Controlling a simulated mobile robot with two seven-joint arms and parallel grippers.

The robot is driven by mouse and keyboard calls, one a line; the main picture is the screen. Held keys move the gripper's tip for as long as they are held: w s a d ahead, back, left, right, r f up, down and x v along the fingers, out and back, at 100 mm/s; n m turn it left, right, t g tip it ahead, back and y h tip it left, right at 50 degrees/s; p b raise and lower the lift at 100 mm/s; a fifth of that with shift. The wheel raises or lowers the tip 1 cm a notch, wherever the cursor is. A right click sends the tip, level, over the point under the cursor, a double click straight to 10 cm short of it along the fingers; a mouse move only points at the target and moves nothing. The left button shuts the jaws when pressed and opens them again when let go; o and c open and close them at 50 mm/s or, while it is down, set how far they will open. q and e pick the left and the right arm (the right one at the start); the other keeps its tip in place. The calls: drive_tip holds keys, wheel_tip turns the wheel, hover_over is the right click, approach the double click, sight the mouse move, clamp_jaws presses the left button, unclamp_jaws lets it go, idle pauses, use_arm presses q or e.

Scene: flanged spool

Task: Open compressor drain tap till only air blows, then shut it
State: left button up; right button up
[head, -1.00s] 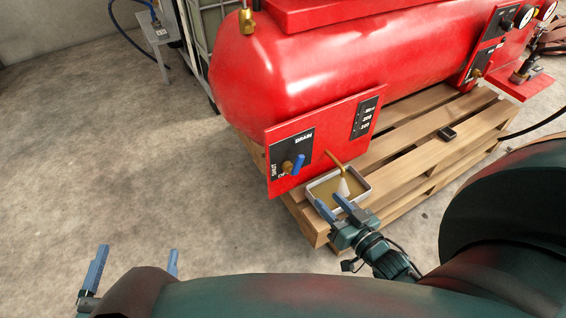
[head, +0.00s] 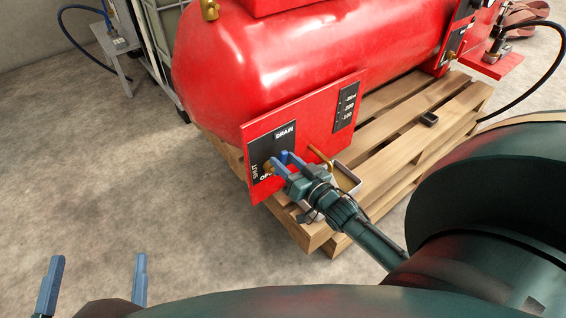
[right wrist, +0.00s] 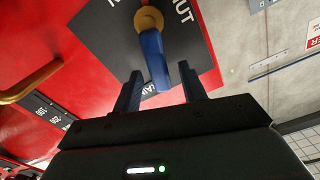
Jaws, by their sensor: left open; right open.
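The drain tap sits on a red panel (head: 350,85) at the compressor's near end. Its blue lever (right wrist: 153,58) is on a brass hub (right wrist: 149,19) over a black DRAIN label (head: 285,134). My right gripper (right wrist: 162,84) is open at the tap, with the lever's free end between its fingers; contact cannot be told. In the head view my right gripper (head: 284,163) partly hides the lever. A brass outlet pipe (head: 320,157) points over a shallow tray (head: 350,180), mostly hidden by my gripper; any flow is hidden. My left gripper (head: 95,283) is open and empty, low at left.
The red tank (head: 300,60) rests on a wooden pallet (head: 385,160). A small metal stand (head: 125,60) with a blue hose is at the back left. Concrete floor at left is clear.

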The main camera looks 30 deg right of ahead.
drive_tip(key=shift+w, duration=0.85)
drive_tip(key=shift+a, duration=0.1)
drive_tip(key=shift+c, duration=0.3)
clamp_jaws()
